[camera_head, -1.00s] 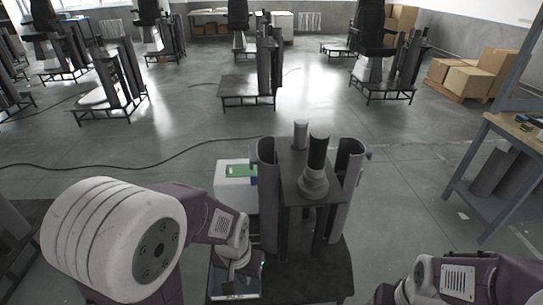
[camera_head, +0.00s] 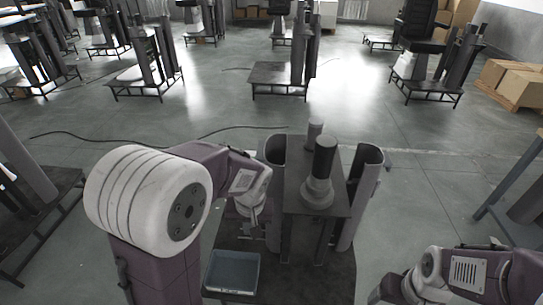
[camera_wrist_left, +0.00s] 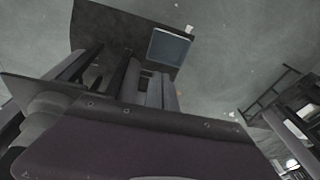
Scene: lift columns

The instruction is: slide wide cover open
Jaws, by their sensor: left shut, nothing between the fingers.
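The lift column stands in front of me with a dark top plate (camera_head: 318,188) carrying a black-and-grey cylinder (camera_head: 322,170). One curved grey cover (camera_head: 276,185) stands upright at its left side and another (camera_head: 362,195) at its right; I cannot tell which is the wide one. My left gripper (camera_head: 254,218) is shut and empty, pointing down just left of the left cover; I cannot tell whether it touches it. In the left wrist view, grey upright parts (camera_wrist_left: 152,88) of the column show behind a large dark panel. My right arm is at the lower right, its fingers not visible.
A blue-grey tray (camera_head: 232,272) lies on the dark base at the lower left of the column; it also shows in the left wrist view (camera_wrist_left: 170,47). A blue bench frame (camera_head: 510,185) stands at the right. Floor beyond the column is open, with a cable (camera_head: 215,131).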

